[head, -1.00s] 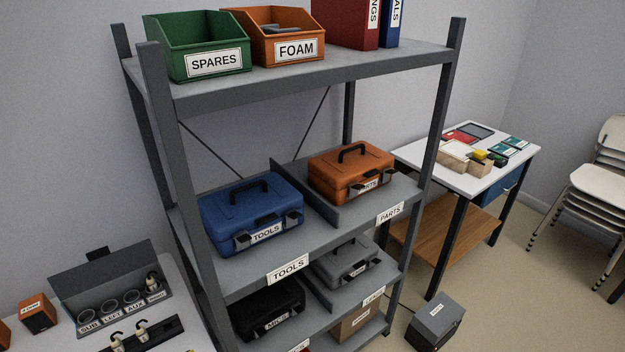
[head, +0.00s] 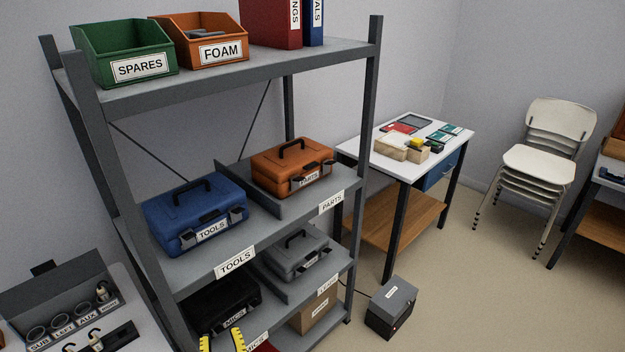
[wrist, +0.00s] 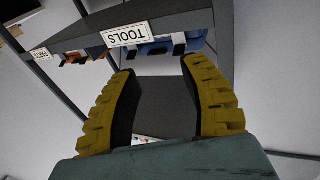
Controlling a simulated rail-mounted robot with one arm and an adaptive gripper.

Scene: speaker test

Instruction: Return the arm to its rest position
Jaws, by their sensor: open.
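My gripper (head: 221,341) shows at the bottom edge of the head view, in front of the lower part of the grey shelf unit. Only its yellow fingertips are in that view; the rest of my arm is out of frame. In the wrist view my gripper (wrist: 158,70) has its two yellow ribbed fingers spread wide, with nothing between them. Beyond the fingertips, upside down, are the shelf edge with the TOOLS label (wrist: 126,34) and part of the blue case (wrist: 164,48). The fingers appear apart from the shelf.
The shelf unit (head: 290,68) holds the blue TOOLS case (head: 195,212), orange PARTS case (head: 292,168), a grey case (head: 297,250) and a black case (head: 222,303). A side table (head: 365,150), a grey box (head: 391,305) and stacked chairs (head: 540,160) stand right. Floor between them is open.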

